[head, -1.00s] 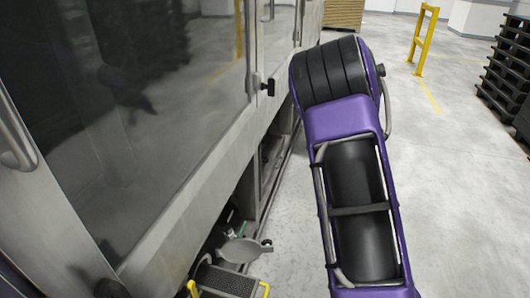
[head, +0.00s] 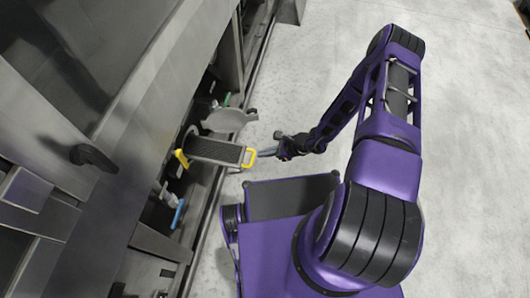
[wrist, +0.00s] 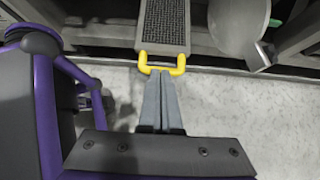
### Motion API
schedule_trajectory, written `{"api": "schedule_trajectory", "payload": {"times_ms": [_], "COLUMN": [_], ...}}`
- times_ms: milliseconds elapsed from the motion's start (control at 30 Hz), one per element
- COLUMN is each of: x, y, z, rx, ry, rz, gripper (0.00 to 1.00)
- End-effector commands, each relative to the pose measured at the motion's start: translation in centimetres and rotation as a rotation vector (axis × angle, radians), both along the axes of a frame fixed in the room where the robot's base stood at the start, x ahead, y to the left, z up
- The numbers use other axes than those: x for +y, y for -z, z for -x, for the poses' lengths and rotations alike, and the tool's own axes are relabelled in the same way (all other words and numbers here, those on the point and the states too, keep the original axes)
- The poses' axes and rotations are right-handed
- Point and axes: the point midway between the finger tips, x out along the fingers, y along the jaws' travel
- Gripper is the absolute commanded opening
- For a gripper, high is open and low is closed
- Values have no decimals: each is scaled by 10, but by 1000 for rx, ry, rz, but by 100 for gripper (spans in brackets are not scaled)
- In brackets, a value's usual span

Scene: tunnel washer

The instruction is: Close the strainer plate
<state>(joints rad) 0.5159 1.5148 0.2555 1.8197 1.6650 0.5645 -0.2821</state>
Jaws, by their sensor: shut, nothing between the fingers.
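The strainer plate (head: 215,150) is a dark mesh rectangle in a light frame, sticking out from the low part of the washer. It has a yellow handle (head: 250,158) on its outer end and another yellow part at its inner end. In the wrist view the plate (wrist: 164,22) is at top centre, with its yellow handle (wrist: 162,70) facing me. My gripper (head: 262,153) is shut and empty, its fingertips at the handle. In the wrist view the fingertips (wrist: 158,74) overlap the handle opening; I cannot tell whether they touch it.
A round grey lid (head: 229,119) stands open beside the plate; it also shows in the wrist view (wrist: 240,28). A blue valve lever (head: 177,214) and green lever (head: 227,99) are close by. A black knob (head: 93,157) sits on the machine front. The floor (head: 300,90) is clear.

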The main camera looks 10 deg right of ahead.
Motion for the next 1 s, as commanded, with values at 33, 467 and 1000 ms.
{"api": "schedule_trajectory", "payload": {"times_ms": [33,467,1000], "x": [7,47,50], "y": [10,47,48], "z": [-2,-17,-18], "rx": [1,-1,-1], "ry": [-2,-2,-3], "rz": [0,3,4], "gripper": [0,0,0]}}
